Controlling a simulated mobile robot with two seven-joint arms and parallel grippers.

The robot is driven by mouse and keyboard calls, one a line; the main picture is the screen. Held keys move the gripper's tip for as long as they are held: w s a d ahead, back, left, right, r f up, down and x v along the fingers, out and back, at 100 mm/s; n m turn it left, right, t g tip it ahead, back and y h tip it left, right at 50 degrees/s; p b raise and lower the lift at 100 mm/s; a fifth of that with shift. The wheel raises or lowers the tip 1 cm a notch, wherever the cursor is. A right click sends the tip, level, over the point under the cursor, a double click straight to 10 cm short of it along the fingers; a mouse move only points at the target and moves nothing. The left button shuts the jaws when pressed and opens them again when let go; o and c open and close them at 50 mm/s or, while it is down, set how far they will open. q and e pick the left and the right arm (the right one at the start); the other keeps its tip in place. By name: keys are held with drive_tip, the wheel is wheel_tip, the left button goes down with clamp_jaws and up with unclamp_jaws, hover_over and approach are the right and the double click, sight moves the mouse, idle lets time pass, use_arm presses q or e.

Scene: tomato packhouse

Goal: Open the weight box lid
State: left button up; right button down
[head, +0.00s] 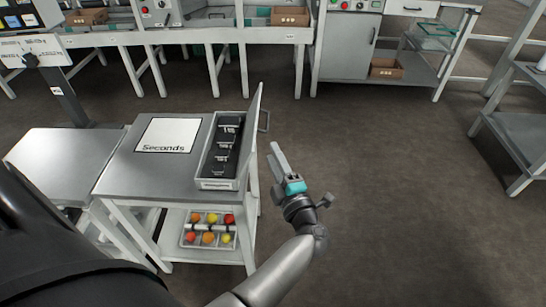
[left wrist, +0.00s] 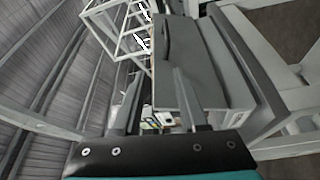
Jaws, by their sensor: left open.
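The weight box (head: 217,184) sits at the right end of the grey table. Several dark weights (head: 227,145) show inside it, so it stands open. Its grey lid (head: 254,125) stands up about vertically along the box's right side. My left gripper (head: 273,153) is open and empty, just right of the lid and beyond the table's edge. No contact with the lid is visible. In the left wrist view, the open fingers (left wrist: 156,78) are in front of a grey panel (left wrist: 200,65); I cannot tell for sure whether it is the lid. My right gripper is out of view.
A white "Seconds" sheet (head: 168,135) lies on the table (head: 130,178) left of the box. A tray (head: 190,242) of red, orange and yellow tomatoes sits on the shelf below. Benches (head: 215,36) stand behind. The floor (head: 400,180) to the right is clear.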

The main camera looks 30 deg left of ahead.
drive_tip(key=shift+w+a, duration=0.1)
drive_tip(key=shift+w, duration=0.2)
